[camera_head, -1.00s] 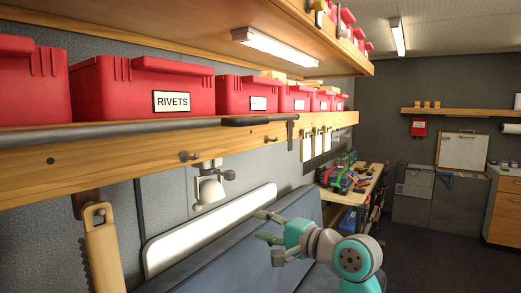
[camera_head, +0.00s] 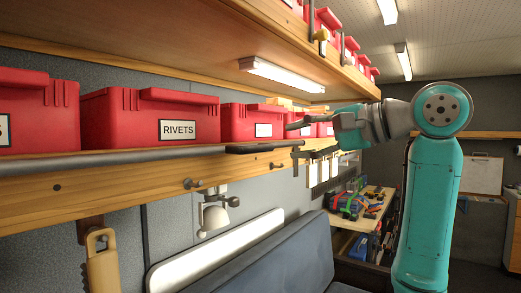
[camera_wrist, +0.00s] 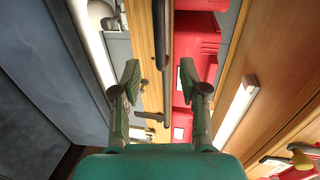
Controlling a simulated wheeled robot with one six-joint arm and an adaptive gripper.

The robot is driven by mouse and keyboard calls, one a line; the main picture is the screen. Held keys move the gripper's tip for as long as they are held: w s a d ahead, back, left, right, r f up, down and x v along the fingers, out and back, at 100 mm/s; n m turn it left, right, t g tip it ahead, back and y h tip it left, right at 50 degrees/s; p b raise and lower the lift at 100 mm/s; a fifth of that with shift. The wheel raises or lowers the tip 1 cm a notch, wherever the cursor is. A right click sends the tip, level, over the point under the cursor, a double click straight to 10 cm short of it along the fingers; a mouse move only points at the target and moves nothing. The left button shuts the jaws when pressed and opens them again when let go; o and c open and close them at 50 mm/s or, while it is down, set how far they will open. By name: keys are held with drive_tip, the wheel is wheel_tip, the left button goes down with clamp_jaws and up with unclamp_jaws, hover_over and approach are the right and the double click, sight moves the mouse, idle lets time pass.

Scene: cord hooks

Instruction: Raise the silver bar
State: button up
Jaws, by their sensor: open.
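The silver bar (camera_head: 120,160) is a long grey rod along the front of the wooden shelf, before the red boxes. Near its right end is a darker, thicker section (camera_head: 262,147). My gripper (camera_head: 300,127) is open and empty, just right of and slightly above that section. In the wrist view the open fingers of my gripper (camera_wrist: 159,82) stand on either side of the bar, which runs up the picture (camera_wrist: 167,65). I cannot tell how far the bar is from the fingertips in depth.
Red boxes, one labelled RIVETS (camera_head: 150,118), stand close behind the bar. An upper wooden shelf (camera_head: 200,45) with a lamp (camera_head: 284,76) hangs above. A hook peg (camera_head: 193,184) and a white lamp (camera_head: 215,214) sit below. A padded bench (camera_head: 285,255) lies underneath.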

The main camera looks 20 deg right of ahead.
sight(262, 148)
drive_tip(key=x, duration=1)
drive_tip(key=shift+w+a+f, duration=0.1)
drive_tip(key=shift+w, duration=0.15)
clamp_jaws()
